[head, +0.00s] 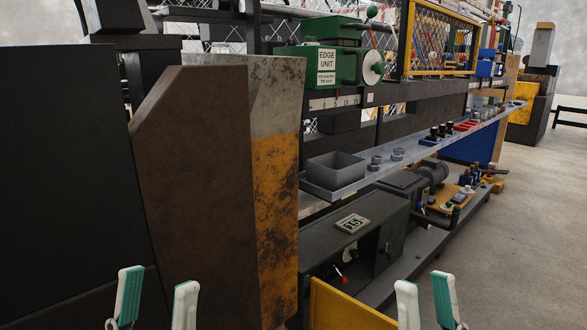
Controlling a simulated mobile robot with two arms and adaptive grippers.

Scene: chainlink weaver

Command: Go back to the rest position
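My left gripper (158,283) shows at the bottom left, its two white-and-teal fingers pointing up and spread apart with nothing between them. My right gripper (424,284) shows at the bottom right of centre, its fingers also apart and empty. Both stand at about the same height in the picture. Only the finger ends show; the rest of both arms is out of the frame. Neither gripper appears to touch the machine.
A large brown and worn yellow machine housing (205,170) fills the left. A green edge unit (322,60), a grey shelf with an open bin (337,168) and a dark green cabinet (360,240) run along the machine. A yellow panel (345,305) stands low between my grippers. Open floor (530,230) lies right.

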